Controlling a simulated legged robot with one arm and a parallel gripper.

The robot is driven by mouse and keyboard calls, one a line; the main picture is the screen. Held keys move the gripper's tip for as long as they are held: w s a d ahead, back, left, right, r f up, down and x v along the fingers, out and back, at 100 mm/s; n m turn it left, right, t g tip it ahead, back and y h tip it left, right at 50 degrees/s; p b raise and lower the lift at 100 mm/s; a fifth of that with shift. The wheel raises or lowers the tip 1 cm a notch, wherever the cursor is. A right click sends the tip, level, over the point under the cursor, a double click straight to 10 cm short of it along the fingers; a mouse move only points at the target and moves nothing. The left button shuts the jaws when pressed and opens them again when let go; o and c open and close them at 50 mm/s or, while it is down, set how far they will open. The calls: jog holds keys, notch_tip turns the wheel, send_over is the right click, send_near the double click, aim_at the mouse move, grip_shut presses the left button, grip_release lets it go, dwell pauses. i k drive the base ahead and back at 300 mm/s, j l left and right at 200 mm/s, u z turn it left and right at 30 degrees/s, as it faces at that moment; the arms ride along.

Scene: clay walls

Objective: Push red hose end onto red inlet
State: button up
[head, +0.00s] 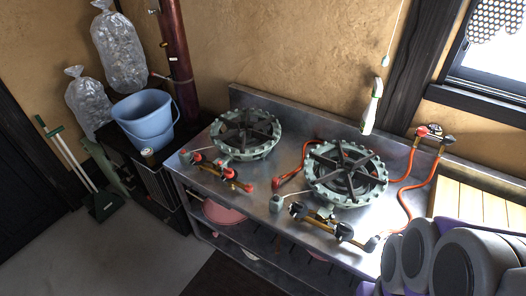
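The left gas burner (246,134) stands on the steel table and has a low manifold in front with several red parts. The rightmost red part (248,187) sits at the manifold's right end and looks like the red inlet. A red hose end (277,183) lies on the steel top a little to its right, apart from it. Its orange-red hose (300,166) runs back behind the right burner (345,174). My gripper is not in view; only grey and purple parts of my own body show at the lower right.
Another orange hose (404,204) runs from the wall gas valves (434,132) to the right burner's black-knobbed manifold (322,223). A white-green lighter (372,106) hangs above the table. A blue bucket (146,122) stands at left. The steel top between the burners is mostly free.

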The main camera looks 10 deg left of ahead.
aim_at(275, 184)
jog(key=i+j, duration=0.1)
jog(key=j, duration=0.35)
jog(key=i+j, duration=0.15)
jog(key=j, duration=0.25)
jog(key=i+j, duration=0.1)
jog(key=j, duration=0.35)
